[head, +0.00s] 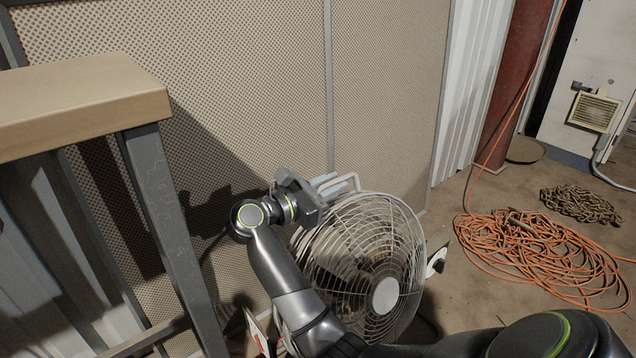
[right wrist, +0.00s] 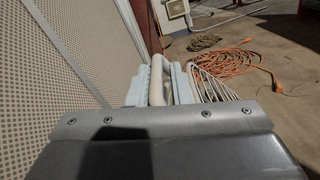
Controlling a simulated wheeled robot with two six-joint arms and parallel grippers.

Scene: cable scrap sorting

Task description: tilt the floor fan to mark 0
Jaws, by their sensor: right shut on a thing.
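The floor fan (head: 350,262) stands on the floor by the panel wall, with a round pale wire cage and a light hub (head: 385,295). A pale loop handle (head: 352,178) is at the top of the cage. My right gripper (head: 338,186) is shut on this handle. In the right wrist view the handle (right wrist: 157,78) sits between the two light fingers, with the cage (right wrist: 210,88) just to the right. White plates with dark marks show beside the fan at right (head: 437,262) and lower left (head: 258,335); I cannot read them. My left gripper is not in view.
A wooden-topped bench (head: 80,100) with grey metal legs stands at left, near my right arm. The perforated wall (head: 390,100) is close behind the fan. A tangled orange cable (head: 530,250) and a chain (head: 580,204) lie on the floor at right.

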